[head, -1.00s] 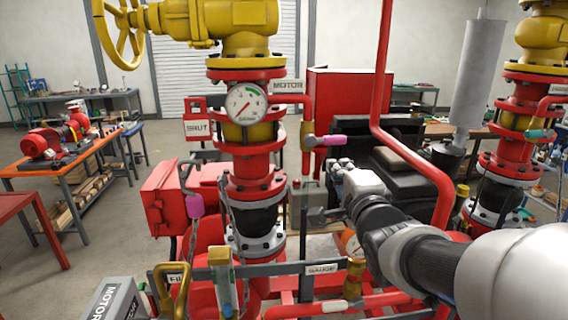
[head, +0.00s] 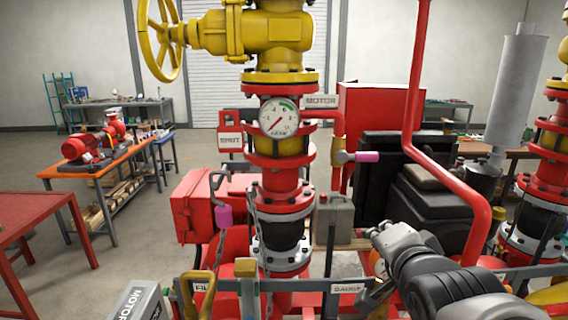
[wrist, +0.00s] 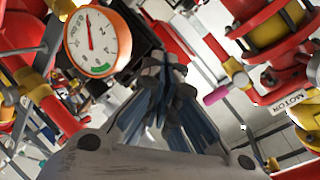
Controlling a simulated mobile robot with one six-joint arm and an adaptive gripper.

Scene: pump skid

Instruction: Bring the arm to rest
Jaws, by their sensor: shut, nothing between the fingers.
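My gripper (head: 372,232) is at the lower right of the head view, in front of the pump skid and to the right of the red and black pipe column (head: 283,195). In the wrist view my gripper (wrist: 160,95) has its dark fingers together, with nothing between them. An orange-rimmed gauge (wrist: 97,41) shows at the upper left of the wrist view, close to the fingers. Part of my arm hides the lower right of the skid in the head view.
A red upright pipe (head: 412,100) stands behind my arm. A pink-handled valve (head: 366,157) sticks out above my gripper. A white dial gauge (head: 279,117) is on the column.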

